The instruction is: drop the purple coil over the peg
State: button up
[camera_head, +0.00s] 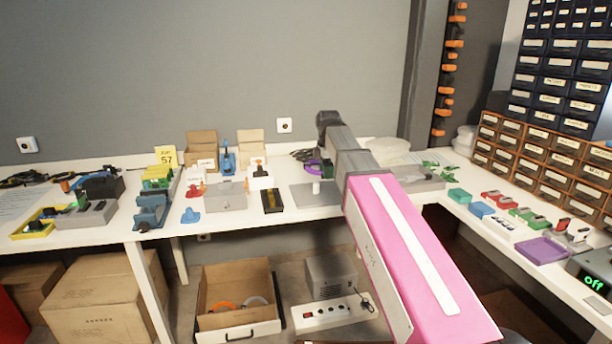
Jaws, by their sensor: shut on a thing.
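The purple coil (313,167) shows as a ring at the left side of my arm, above the workbench. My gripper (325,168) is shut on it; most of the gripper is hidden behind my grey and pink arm. A short white peg (316,187) stands upright on a grey base plate (303,199) on the bench. In the picture the coil is just above the peg's top, apart from it. I cannot tell how well the two line up in depth. The right part of the coil and of the plate is hidden by my arm.
A black and yellow block (271,201) and a grey box (225,196) stand left of the plate. Open cartons (201,145) are behind. A grey flat item (422,179) lies right of my arm. Drawer cabinets (545,160) line the right side.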

jog(key=w+d, duration=0.3)
jog(key=d, duration=0.5)
jog(key=w+d, duration=0.3)
jog(key=d, duration=0.5)
jog(key=shift+w+d+f, duration=0.1)
jog(key=shift+w+f, duration=0.05)
jog(key=shift+f, duration=2.45)
jog(key=shift+f, duration=2.6)
jog(key=o, duration=1.1)
jog(key=shift+c, duration=0.2)
notch_tip(320, 180, up, 11)
jog(key=shift+f, duration=0.15)
